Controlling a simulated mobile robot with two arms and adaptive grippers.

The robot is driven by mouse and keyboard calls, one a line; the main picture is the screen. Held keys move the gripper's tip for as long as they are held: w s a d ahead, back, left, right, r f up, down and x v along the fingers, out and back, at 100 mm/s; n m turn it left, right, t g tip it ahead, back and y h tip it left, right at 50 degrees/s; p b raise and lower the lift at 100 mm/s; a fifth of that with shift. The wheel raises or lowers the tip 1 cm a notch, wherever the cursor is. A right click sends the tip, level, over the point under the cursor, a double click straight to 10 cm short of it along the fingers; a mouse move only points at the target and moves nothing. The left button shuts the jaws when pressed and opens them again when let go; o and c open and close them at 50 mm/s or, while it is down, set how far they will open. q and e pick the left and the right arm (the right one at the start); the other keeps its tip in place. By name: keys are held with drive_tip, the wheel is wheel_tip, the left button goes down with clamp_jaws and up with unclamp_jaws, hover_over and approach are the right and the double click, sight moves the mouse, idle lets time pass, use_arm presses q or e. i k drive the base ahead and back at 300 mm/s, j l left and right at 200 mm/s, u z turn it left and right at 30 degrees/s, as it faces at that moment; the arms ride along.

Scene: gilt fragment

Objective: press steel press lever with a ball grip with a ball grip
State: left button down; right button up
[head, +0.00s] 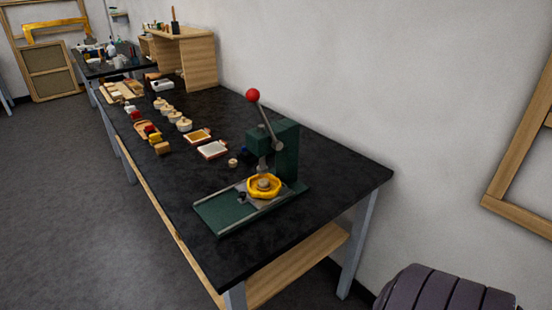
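The steel press lever (268,122) rises from the top of a dark green press (287,150) and leans up to the left. Its red ball grip (253,95) is at the upper end. The press stands near the front right end of the black table on a green base plate (219,213). A yellow ring-shaped piece (264,186) with a tan centre lies under the press head. Neither of my grippers shows in the head view. Nothing touches the lever.
The black table (340,180) runs along a white wall. Shallow trays (213,149), small lidded pots (184,125) and coloured blocks stand left of the press. A wooden shelf unit (199,60) is farther back. A wooden frame (515,190) is at the right wall.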

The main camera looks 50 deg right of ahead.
sight(253, 95)
drive_tip(key=z, duration=1.4)
